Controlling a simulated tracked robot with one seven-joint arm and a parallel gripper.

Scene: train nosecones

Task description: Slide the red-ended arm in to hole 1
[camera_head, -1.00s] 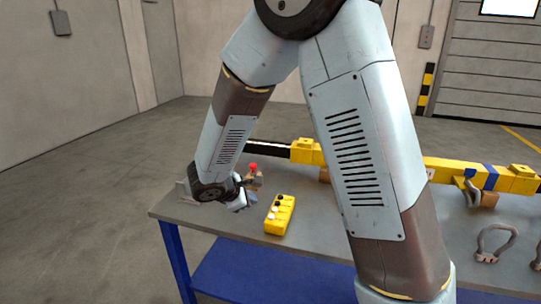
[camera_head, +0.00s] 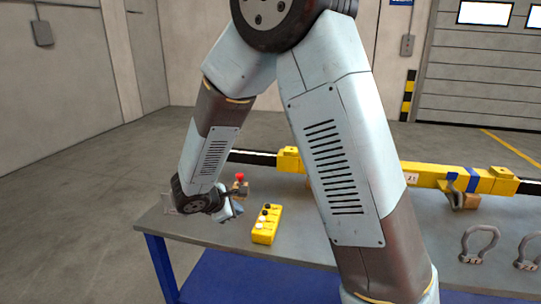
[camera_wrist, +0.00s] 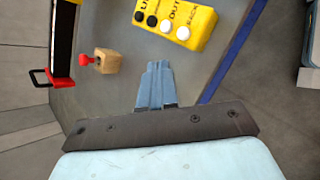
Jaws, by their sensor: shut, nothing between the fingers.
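A black bar (camera_head: 253,157) sticks out of the left end of the yellow beam (camera_head: 425,173). In the wrist view the black bar (camera_wrist: 64,35) runs down the upper left and ends in a red piece (camera_wrist: 62,82). A red knob (camera_head: 239,177) on a small wooden block (camera_wrist: 107,61) stands near it. My gripper (camera_head: 232,210) is over the left part of the table; in the wrist view its fingers (camera_wrist: 157,72) are together and empty, right of the wooden block. Hole 1 cannot be made out; my arm hides part of the beam.
A yellow button box (camera_head: 266,224) with black and white buttons lies on the grey table (camera_head: 310,243), close to my fingers in the wrist view. A small black handle (camera_wrist: 38,77) shows beside the red end. Bare table lies between.

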